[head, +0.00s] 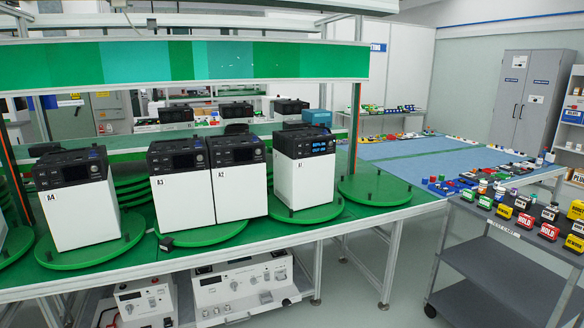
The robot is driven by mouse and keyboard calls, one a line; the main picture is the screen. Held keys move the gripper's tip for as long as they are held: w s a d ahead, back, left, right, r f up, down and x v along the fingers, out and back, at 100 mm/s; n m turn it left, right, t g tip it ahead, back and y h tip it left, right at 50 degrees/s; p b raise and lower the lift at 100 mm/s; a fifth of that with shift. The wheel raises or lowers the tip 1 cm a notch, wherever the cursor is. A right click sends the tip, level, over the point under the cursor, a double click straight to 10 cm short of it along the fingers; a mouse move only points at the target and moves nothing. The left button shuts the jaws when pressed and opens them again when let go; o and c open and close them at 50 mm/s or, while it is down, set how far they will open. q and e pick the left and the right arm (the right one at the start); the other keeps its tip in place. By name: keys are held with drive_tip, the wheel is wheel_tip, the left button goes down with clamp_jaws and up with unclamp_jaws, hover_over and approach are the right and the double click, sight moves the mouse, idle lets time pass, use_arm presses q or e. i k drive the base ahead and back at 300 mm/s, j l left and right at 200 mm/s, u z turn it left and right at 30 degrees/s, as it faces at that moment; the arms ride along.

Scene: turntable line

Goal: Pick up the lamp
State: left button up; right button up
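I cannot make out a lamp in the head view. White units with black tops stand on round green turntables on the long green bench (330,228). They are marked A4 (82,212), A3 (180,200), A2 (240,190) and A1 (305,183). A1 has a lit blue display. Neither of my grippers is in view.
An empty green turntable (376,190) lies right of A1. A grey cart (500,258) with small coloured signs stands at the right. A blue-topped table (405,155) edged with small items is behind. Grey floor lies between bench and cart.

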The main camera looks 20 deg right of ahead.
sight(500, 192)
drive_tip(key=z, duration=1.95)
